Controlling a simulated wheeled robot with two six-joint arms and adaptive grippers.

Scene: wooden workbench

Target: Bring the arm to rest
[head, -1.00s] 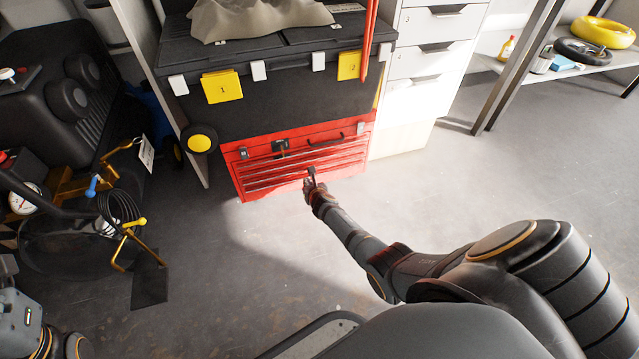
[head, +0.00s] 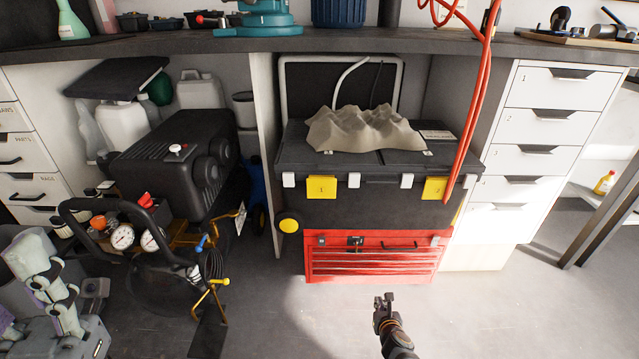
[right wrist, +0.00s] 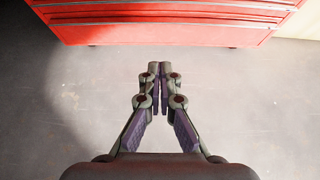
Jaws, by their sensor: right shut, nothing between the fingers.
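My right gripper (head: 384,300) is in the lower middle of the head view, in front of the red tool chest (head: 370,275) and apart from it. In the right wrist view its fingers (right wrist: 159,70) are shut with nothing between them, over bare floor. My left gripper (head: 50,285) shows close up at the lower left edge of the head view. Part of it is cut off, and I cannot tell whether its fingers are open.
A black toolbox (head: 360,205) with yellow tags stands on the red chest. A compressor (head: 150,230) stands on the left, white drawers (head: 545,130) on the right. The workbench top (head: 400,42) runs above. The grey floor (head: 500,310) is clear around the right gripper.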

